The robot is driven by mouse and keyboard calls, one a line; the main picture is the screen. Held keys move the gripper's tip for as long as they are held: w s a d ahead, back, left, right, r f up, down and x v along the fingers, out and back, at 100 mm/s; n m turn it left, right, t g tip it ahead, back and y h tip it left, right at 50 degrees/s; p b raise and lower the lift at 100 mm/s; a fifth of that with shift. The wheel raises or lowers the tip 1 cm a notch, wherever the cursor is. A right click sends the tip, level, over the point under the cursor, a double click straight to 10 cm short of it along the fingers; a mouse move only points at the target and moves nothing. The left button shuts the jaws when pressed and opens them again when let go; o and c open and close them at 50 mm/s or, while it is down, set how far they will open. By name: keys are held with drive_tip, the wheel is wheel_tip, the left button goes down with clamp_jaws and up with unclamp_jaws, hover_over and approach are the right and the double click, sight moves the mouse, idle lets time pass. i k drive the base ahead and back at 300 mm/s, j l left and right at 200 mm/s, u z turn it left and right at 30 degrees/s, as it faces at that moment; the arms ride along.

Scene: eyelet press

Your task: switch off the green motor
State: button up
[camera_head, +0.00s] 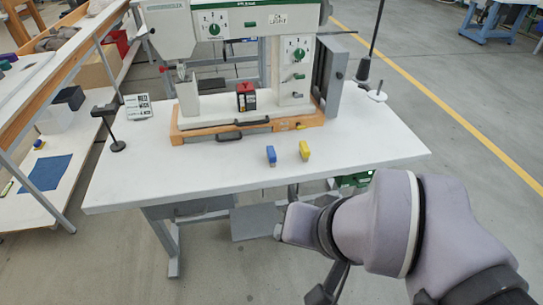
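A white eyelet press (255,60) with green trim stands on the white table (190,178). A green motor (357,180) shows in part under the right front edge of the table; the tabletop and my arm hide most of it, and I cannot make out its switch. My arm reaches in from the lower right. A dark part that appears to be my gripper (328,288) hangs below the arm, in front of the table and below its top. It is apart from the motor in the picture, and I cannot see whether its fingers are open or shut.
A blue block (271,156) and a yellow block (305,151) lie near the table's front edge. A red and black box (246,96) sits on the press. A shelf (60,85) with goods stands at left. The floor at right (470,150) is clear.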

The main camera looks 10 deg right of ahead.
sight(360, 186)
drive_tip(key=z, duration=1)
drive_tip(key=i+u, duration=0.35)
drive_tip(key=i, duration=0.6)
